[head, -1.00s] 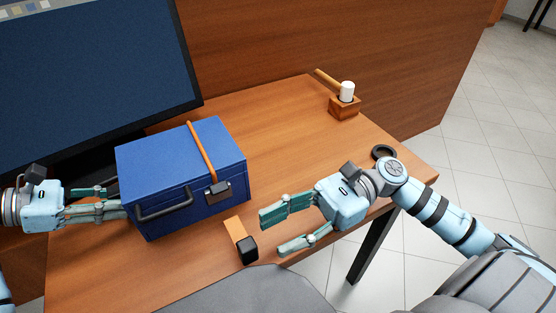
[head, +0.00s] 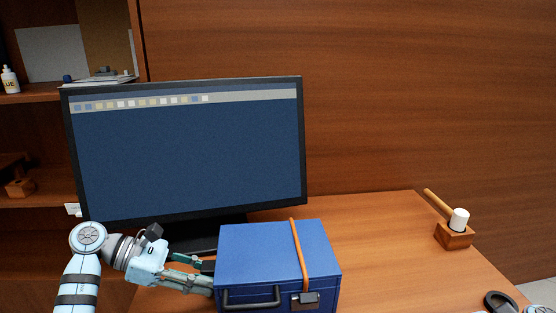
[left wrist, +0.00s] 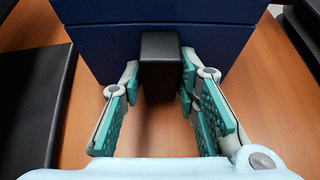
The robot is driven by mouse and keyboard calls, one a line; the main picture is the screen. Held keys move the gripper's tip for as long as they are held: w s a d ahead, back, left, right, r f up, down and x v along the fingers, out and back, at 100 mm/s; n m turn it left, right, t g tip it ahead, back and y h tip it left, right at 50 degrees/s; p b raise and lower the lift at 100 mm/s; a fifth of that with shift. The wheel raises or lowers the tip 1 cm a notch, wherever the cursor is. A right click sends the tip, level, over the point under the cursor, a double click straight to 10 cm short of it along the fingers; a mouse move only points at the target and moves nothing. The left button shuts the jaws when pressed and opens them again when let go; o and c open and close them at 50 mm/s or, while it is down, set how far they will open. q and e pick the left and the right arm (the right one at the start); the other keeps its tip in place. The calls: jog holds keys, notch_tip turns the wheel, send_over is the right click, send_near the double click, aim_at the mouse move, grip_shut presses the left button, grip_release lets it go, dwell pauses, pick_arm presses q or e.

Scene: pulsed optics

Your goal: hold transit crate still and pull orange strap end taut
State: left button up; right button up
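The transit crate (head: 262,258) is a blue box on the table, at the bottom centre of the head view, cut off by the lower edge. An orange strap (head: 299,250) runs over its lid to a dark buckle (head: 305,299) on the front. The strap's loose end is out of view. My left gripper (head: 210,276) is at the crate's left side. In the left wrist view, its fingers (left wrist: 160,85) close on both sides of a black block (left wrist: 160,62) on the crate's blue wall.
A monitor (head: 190,150) stands behind the crate. A mallet (head: 458,219) rests in a wooden block (head: 454,236) at the back right. A black ring (head: 500,302) lies near the right edge. The table (head: 385,250) between crate and mallet is clear.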

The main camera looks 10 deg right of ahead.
pick_arm(q)
jog(key=o, duration=1.4)
jog(key=shift+a+b, duration=2.2)
jog(key=shift+a, duration=2.3)
pick_arm(e)
jog(key=shift+f, duration=2.15)
notch_tip(320, 180, up, 5)
jog(key=p, duration=0.5)
jog(key=shift+r, duration=0.1)
pick_arm(q)
notch_tip(320, 180, up, 8)
jog(key=shift+r, duration=0.1)
pick_arm(e)
jog(key=shift+f, duration=0.2)
